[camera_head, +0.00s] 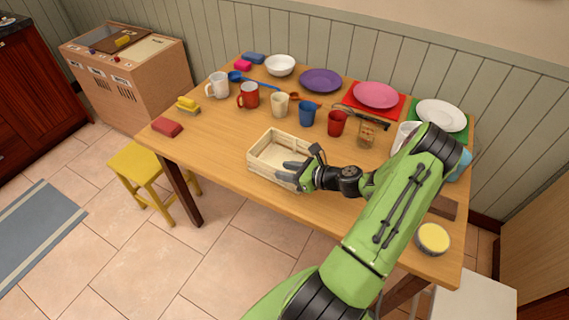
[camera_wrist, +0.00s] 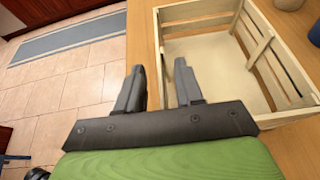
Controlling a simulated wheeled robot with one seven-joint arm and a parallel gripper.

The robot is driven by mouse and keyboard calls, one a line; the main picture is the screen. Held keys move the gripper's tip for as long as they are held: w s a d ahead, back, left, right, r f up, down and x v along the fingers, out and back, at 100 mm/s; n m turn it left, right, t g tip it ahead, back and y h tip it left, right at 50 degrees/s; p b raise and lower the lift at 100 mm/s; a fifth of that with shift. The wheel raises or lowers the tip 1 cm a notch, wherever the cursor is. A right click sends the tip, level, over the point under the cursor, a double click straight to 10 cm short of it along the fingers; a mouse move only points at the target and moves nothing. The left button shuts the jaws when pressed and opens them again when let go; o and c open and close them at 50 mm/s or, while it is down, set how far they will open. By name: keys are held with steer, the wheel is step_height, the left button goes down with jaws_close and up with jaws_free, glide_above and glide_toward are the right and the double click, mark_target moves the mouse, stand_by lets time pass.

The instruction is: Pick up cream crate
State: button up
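The cream crate (camera_head: 265,171) is an open, slatted wooden box standing upright near the front edge of the table (camera_head: 222,141). It looks empty. In the wrist view the crate (camera_wrist: 200,12) fills the upper right. My gripper (camera_head: 284,170) is at the crate's front right side, low over its rim. In the wrist view my gripper (camera_wrist: 159,66) has its two fingers apart. One finger is over the crate's near wall side and the other is outside, by the table edge. Whether either finger touches the wall is unclear.
Behind the crate stand a cream mug (camera_head: 280,104), a blue cup (camera_head: 307,113) and a red cup (camera_head: 337,123). Plates line the back, including a purple one (camera_head: 320,80). A yellow stool (camera_head: 150,168) stands left of the table.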

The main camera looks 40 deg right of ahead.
steer(key=shift+w+a+f, duration=0.15)
steer(key=shift+w+f, duration=0.2)
steer(key=shift+w, duration=0.3)
steer(key=shift+r, duration=0.1)
steer(key=shift+c, duration=0.4)
jaws_close()
stand_by(0.4)
